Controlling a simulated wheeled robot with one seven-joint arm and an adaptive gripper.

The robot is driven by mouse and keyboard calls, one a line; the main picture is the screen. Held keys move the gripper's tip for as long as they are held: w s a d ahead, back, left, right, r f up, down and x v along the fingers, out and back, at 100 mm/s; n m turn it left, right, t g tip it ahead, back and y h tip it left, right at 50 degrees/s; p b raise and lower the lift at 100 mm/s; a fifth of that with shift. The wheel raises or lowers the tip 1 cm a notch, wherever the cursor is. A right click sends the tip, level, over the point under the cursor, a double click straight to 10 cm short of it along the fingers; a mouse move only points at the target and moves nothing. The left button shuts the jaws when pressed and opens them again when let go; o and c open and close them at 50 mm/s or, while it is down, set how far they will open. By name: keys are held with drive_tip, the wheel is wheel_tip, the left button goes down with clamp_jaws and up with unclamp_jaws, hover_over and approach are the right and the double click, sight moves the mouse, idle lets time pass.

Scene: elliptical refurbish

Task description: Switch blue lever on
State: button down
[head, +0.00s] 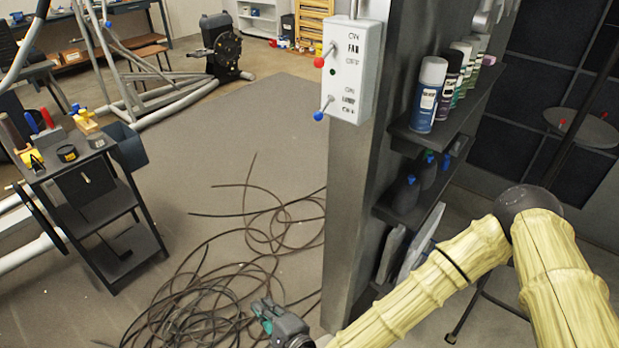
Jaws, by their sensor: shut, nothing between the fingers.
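The blue lever (319,116) has a round blue knob on a thin metal stem. It sticks out from the lower left of a white switch box (346,75) and slants downward. The box is mounted on a grey pillar (352,200) and has small printed labels that are hard to read. My gripper (266,312) is at the bottom of the head view, well below the lever and apart from it. It is shut with nothing in it.
A red-knobbed lever (320,62) sits above the blue one on the same box. Shelves with spray cans (428,95) are right of the pillar. Tangled cables (215,290) lie on the floor. A black tool cart (100,210) stands left.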

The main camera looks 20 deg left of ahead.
sight(324, 109)
drive_tip(key=w+a+r+m+t+h+b, duration=0.1)
drive_tip(key=w+a+r+m+t+b, duration=0.1)
drive_tip(key=w+r+m+t, duration=0.35)
drive_tip(key=w+a+r+m+t+h+b, duration=0.1)
drive_tip(key=w+a+r+m+t, duration=0.15)
drive_tip(key=r+m, duration=0.6)
drive_tip(key=w+a+r+m+t+b, duration=0.15)
drive_tip(key=w+r+m+t, duration=0.3)
drive_tip(key=r, duration=0.45)
drive_tip(key=w+d+r+m+t+h+b, duration=0.2)
drive_tip(key=w+d+r+m+t+h, duration=0.2)
drive_tip(key=m+h, duration=0.8)
drive_tip(key=w+d+r+m, duration=0.2)
drive_tip(key=d+r, duration=0.1)
drive_tip(key=shift+d+r+t+h, duration=0.3)
drive_tip(key=shift+t, duration=0.05)
drive_tip(key=a+p+x, duration=0.1)
drive_tip(key=p+x, duration=0.2)
drive_tip(key=x, duration=0.7)
drive_tip(key=shift+s+d+r+p, duration=0.25)
drive_tip(key=shift+s+d+r, duration=0.2)
drive_tip(key=shift+s+d, duration=0.3)
drive_tip(key=shift+s+d+r+p, duration=0.25)
drive_tip(key=shift+s+d+r, duration=0.25)
drive_tip(key=shift+s, duration=0.3)
drive_tip(key=shift+f, duration=0.1)
